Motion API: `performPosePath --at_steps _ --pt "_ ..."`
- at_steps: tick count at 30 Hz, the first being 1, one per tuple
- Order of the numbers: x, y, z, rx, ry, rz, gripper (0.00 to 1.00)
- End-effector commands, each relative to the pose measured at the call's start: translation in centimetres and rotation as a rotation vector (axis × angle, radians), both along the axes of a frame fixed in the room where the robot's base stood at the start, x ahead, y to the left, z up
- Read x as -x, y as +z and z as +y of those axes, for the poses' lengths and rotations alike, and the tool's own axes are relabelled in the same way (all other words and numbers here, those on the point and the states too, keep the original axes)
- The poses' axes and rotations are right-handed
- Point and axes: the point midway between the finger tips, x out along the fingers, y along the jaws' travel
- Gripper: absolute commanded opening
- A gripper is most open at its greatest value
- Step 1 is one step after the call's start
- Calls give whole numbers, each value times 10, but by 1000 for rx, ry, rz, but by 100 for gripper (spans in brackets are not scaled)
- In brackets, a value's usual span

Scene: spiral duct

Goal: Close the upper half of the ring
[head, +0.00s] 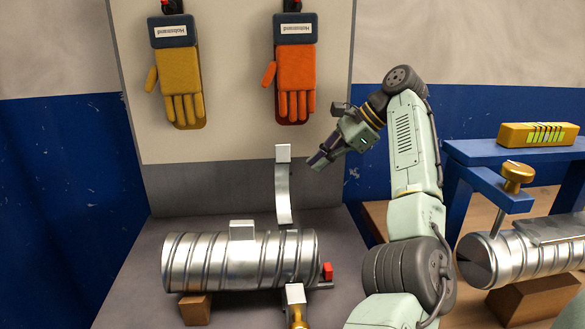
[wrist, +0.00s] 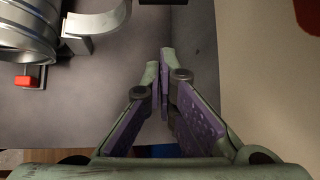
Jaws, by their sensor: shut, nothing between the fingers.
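The upper half of the ring (head: 283,195) is a curved silver band standing up, open, at the right end of the ribbed silver duct (head: 195,262). A pale block (head: 283,153) tops its free end. A lower lug (head: 295,293) with a brass-coloured screw (head: 298,315) sits at the duct's front. My gripper (head: 318,162) is to the right of the band's top, apart from it. In the wrist view the fingers (wrist: 164,60) are together and empty, with the band (wrist: 95,22) and the duct (wrist: 30,28) at upper left.
A red block (head: 327,271) sits at the duct's right end. Yellow (head: 181,85) and orange (head: 295,80) gloves hang on the back board. At right, a blue frame (head: 470,150) carries a yellow box (head: 538,134), with a brass-knobbed clamp (head: 515,178) and another duct (head: 530,248) below.

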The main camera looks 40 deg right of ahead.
Motion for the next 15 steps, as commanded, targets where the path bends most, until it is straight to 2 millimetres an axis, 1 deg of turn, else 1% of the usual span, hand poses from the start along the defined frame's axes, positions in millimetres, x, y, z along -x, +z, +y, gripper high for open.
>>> performPosePath --at_steps 1,11,12,13,15 --pt "-4 -9 4 0 2 1 0" --pt "-40 -58 35 1 1 1 0" --pt "-42 -57 38 2 2 -1 0" --pt "-41 -46 39 6 0 -4 0" --pt "-39 -36 42 4 1 -3 0"
